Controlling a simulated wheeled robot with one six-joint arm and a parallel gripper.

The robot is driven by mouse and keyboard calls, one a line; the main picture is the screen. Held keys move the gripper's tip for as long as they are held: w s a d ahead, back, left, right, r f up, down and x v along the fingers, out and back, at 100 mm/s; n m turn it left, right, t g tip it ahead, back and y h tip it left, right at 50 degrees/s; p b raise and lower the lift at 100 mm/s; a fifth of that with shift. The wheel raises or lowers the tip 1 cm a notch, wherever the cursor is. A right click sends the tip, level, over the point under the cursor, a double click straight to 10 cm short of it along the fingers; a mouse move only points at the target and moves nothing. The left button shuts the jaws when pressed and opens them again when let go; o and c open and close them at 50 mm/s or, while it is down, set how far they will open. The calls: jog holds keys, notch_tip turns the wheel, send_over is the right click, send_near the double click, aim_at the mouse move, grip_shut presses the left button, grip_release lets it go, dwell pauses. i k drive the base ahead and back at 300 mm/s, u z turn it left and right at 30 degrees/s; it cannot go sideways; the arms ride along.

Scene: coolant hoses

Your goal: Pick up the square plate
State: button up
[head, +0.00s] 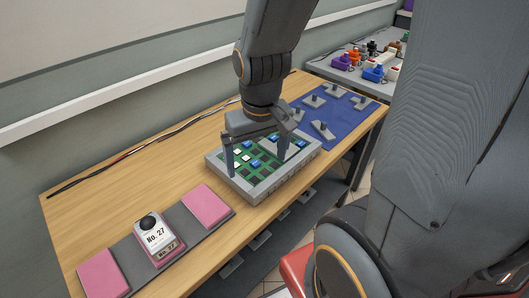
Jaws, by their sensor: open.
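My gripper (257,157) points down over the grey-framed green board (214,163), its two fingers apart. A flat light-grey plate (294,147) lies on or just above the right part of this board, by the right finger, which partly hides it. I cannot tell its exact shape or whether the finger touches it. Several grey plates with dark knobs lie on the blue mat (350,123) behind; one is the near plate (318,131), another the far plate (337,91). Which of all these is the square plate is not clear.
A dark strip (186,238) at the front left bears pink pads (209,205) and a block (157,236) marked "No. 27" with a black knob. Cables (130,153) run along the wall side. A second table (330,69) behind holds colourful parts. Wood is bare left of the board.

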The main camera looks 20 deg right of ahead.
aim_at(313, 101)
jog(key=z, duration=2.2)
jog(key=i, duration=1.75)
jog(key=u, duration=2.8)
